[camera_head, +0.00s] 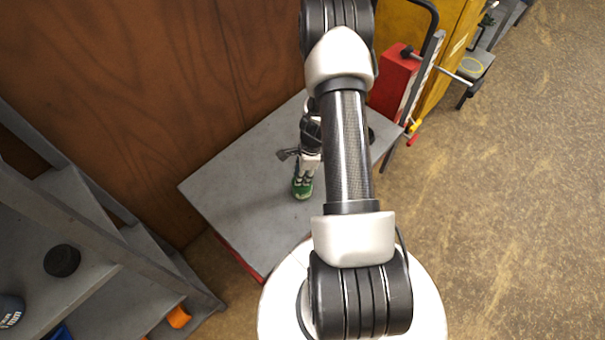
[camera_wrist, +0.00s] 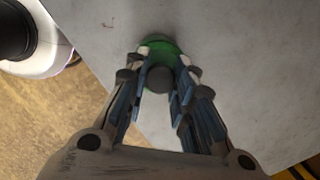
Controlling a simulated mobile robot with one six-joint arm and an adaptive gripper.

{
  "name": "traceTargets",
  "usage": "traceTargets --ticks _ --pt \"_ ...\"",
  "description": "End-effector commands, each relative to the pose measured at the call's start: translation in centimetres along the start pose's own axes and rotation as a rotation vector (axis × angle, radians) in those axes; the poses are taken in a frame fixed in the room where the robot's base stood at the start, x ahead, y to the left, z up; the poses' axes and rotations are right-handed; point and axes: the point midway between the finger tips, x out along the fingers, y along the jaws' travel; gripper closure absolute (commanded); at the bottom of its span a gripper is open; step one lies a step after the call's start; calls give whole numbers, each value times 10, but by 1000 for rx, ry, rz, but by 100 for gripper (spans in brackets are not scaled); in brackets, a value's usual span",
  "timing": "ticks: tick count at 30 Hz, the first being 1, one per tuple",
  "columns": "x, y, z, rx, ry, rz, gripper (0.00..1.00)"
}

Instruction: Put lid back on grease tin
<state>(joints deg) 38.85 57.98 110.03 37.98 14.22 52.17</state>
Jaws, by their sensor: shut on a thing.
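My gripper (camera_wrist: 160,72) is shut on a dark grey round piece (camera_wrist: 160,80), which looks like the knob of the lid. A green round body (camera_wrist: 160,46) shows just beyond the fingertips in the wrist view. In the head view the green piece (camera_head: 303,188) is at the lower end of my gripper (camera_head: 306,172), over the grey tabletop. I cannot tell whether the green part is the lid or the tin, or whether it touches the table. No other tin shows clearly; my arm hides part of the table.
The grey table (camera_head: 232,190) is mostly bare around the gripper. A dark round thing (camera_head: 371,135) is partly hidden behind my arm. A wooden wall (camera_head: 150,90) stands behind. A grey shelf (camera_head: 90,240) is at left, and a red case (camera_head: 393,82) at the upper right.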

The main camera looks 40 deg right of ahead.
Motion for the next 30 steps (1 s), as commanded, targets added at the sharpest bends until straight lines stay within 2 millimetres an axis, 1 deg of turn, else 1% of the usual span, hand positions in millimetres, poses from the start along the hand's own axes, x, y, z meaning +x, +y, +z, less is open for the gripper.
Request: traceTargets --ticks 25,26,30 --pt "2 0 0 0 0 0 100" --pt "2 0 0 0 0 0 76" --pt "2 0 0 0 0 0 67"
